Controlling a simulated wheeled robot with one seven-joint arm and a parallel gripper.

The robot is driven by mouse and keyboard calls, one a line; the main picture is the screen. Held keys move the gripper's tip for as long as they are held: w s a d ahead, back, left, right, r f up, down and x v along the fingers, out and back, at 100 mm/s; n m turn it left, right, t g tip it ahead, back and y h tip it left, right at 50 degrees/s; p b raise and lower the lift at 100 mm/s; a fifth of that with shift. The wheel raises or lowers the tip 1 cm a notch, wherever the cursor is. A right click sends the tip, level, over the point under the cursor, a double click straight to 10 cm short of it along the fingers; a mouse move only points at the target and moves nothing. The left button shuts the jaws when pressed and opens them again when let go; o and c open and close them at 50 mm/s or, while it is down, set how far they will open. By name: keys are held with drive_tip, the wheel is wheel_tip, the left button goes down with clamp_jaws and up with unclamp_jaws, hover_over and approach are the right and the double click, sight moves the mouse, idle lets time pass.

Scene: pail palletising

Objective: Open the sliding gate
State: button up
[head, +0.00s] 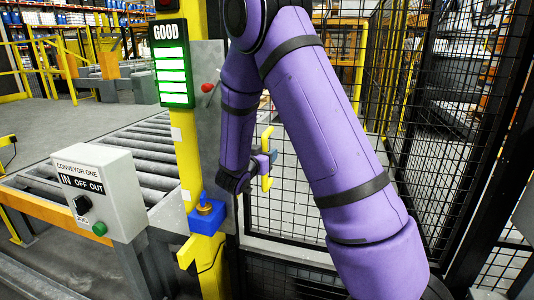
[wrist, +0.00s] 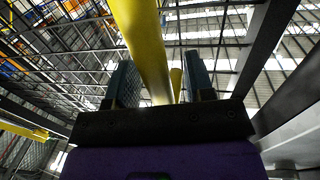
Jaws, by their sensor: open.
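The sliding gate (head: 289,207) is a black wire-mesh panel behind my arm, with an upright yellow handle (head: 267,183) near its left edge. My gripper (head: 268,160) is at the middle of this handle in the head view. In the wrist view, the yellow handle (wrist: 147,45) runs between the two open fingers of my gripper (wrist: 158,82). The fingers stand on either side of the bar; a gap shows at the left finger, and I cannot tell whether either touches it. My arm hides part of the gate.
A yellow post (head: 187,150) with a green GOOD display (head: 171,62) stands left of the gate. A grey conveyor control box (head: 100,190) and a roller conveyor (head: 135,150) are further left. Mesh fencing (head: 440,120) closes the right side.

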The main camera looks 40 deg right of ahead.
drive_tip(key=shift+w+d, duration=0.25)
drive_tip(key=shift+d, duration=0.3)
clamp_jaws()
drive_tip(key=shift+d, duration=0.1)
